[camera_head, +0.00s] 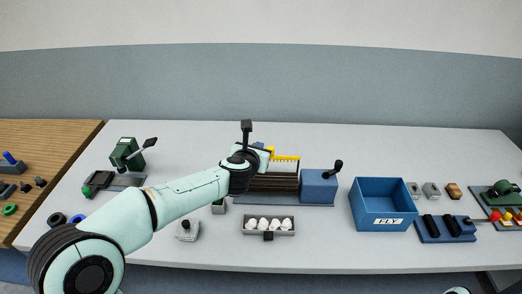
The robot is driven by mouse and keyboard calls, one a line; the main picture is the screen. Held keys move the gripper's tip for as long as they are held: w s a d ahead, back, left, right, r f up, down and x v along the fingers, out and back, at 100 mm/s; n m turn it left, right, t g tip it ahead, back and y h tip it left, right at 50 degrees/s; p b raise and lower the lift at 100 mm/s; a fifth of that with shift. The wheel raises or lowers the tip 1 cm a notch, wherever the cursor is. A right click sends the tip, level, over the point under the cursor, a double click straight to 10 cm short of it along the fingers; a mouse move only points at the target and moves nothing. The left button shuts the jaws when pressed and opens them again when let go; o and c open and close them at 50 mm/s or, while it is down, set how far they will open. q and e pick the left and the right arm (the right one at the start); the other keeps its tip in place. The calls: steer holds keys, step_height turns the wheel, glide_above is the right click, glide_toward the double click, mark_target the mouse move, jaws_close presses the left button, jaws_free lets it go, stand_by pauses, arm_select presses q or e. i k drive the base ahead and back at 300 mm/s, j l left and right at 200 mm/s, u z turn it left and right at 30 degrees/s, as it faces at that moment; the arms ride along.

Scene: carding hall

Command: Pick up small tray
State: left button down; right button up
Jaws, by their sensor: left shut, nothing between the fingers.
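A small grey tray (284,234) sits on the white table near its front edge, in the middle of the view. It holds several white rounded lumps and has a black block at the middle of its front side. My left arm reaches in from the left, and my left gripper (264,153) is beyond and above the tray, in front of the wooden-sided machine. It is shut and empty; its fingers are mostly hidden behind the hand. The gripper is well apart from the tray. My right gripper is out of view.
Behind the tray stands a machine with a blue crank box (319,188). A blue bin marked FLY (387,222) is to its right, with a blue stand of black handles (430,238) beside it.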

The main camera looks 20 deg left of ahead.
mark_target(269, 225)
steer(key=k+l, duration=0.1)
steer(key=k, duration=0.9)
